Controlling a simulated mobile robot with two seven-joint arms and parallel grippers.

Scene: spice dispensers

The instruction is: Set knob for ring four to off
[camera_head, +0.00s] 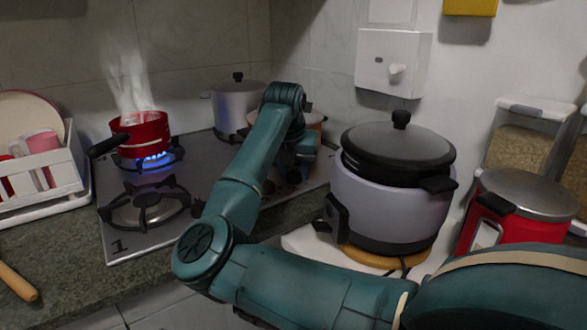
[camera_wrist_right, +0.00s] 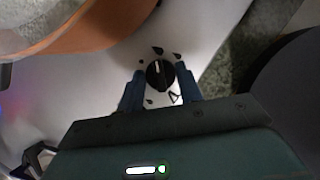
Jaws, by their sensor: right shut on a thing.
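The knob for ring four (camera_wrist_right: 160,74) is small, round and black, with a white pointer line directed nearly straight up in the right wrist view. It sits on the pale hob panel beside a printed 4 (camera_wrist_right: 173,98), with small dark marks around it. My right gripper (camera_wrist_right: 159,82) is shut on this knob, one blue finger on each side. In the head view my right arm reaches over the right part of the hob (camera_head: 234,215), and its hand hides the knob and fingertips. My left gripper is not in view.
An orange pot (camera_wrist_right: 105,27) is close beside the hand. A red pan (camera_head: 140,131) steams over a blue flame at the back left. A grey pot (camera_head: 238,103) stands behind the arm. A large rice cooker (camera_head: 390,205) stands right of the hob.

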